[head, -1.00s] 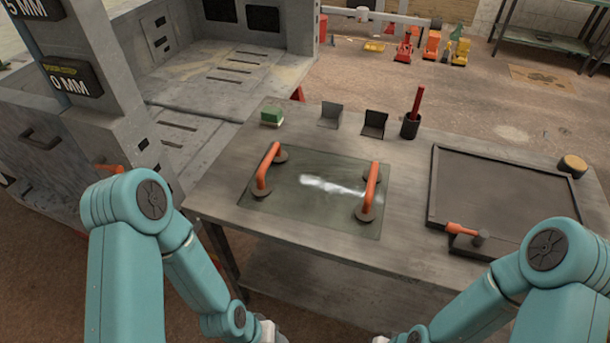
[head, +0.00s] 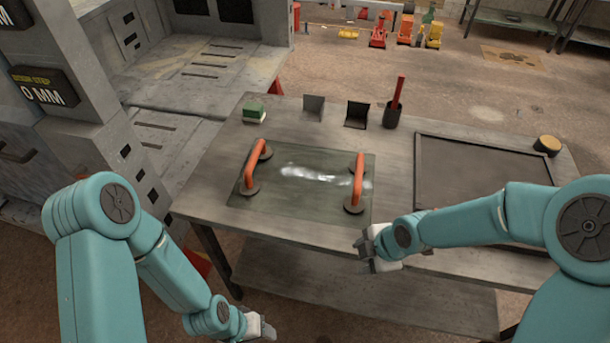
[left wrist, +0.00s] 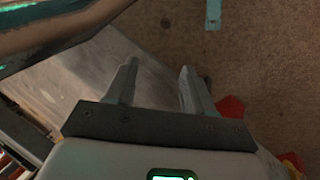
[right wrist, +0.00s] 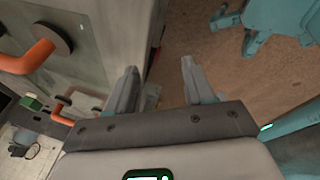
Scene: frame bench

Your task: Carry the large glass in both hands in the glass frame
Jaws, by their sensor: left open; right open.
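The large glass (head: 310,204) is a clear greenish pane lying flat on the metal bench, with a bright reflection on it. Two orange suction handles stand on it, a left one (head: 250,170) and a right one (head: 358,184). My right gripper (head: 366,256) is open and empty at the bench's front edge, below the right handle and apart from it. The right wrist view shows its spread fingers (right wrist: 158,82) and an orange handle (right wrist: 30,57) at left. My left gripper (head: 268,332) is low in front of the bench; its fingers (left wrist: 160,85) are spread and empty.
A dark rectangular frame tray (head: 416,185) lies on the bench at right, partly behind my right arm. A green block (head: 254,113), two dark brackets, a cup (head: 391,118) with a red stick and a round yellow-topped item (head: 547,145) stand along the back. A grey machine is at left.

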